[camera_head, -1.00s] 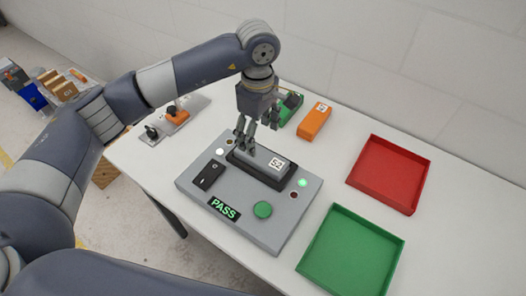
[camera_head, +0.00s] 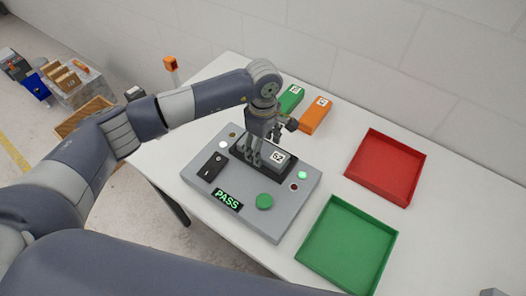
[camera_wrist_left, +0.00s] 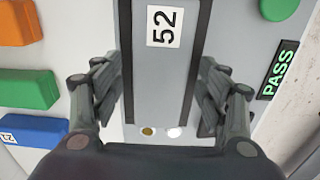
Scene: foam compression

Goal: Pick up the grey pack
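The grey pack (camera_head: 280,156) carries a white label reading 52 and lies in the dark cradle of a grey test box (camera_head: 232,218). In the left wrist view the pack (camera_wrist_left: 163,85) runs up the middle of the picture between my fingers. My left gripper (camera_head: 264,157) is down at the pack. In the left wrist view the left gripper (camera_wrist_left: 160,92) has its fingers spread, one on each side of the pack, over the cradle's edges. I cannot tell whether either finger touches the pack. My right gripper does not show.
The box shows a green PASS display (camera_head: 228,200), a green button (camera_head: 264,201) and a black switch (camera_head: 212,166). An orange block (camera_head: 315,114) and a green block (camera_head: 291,100) lie behind it. A red tray (camera_head: 388,165) and a green tray (camera_head: 345,250) stand to the right.

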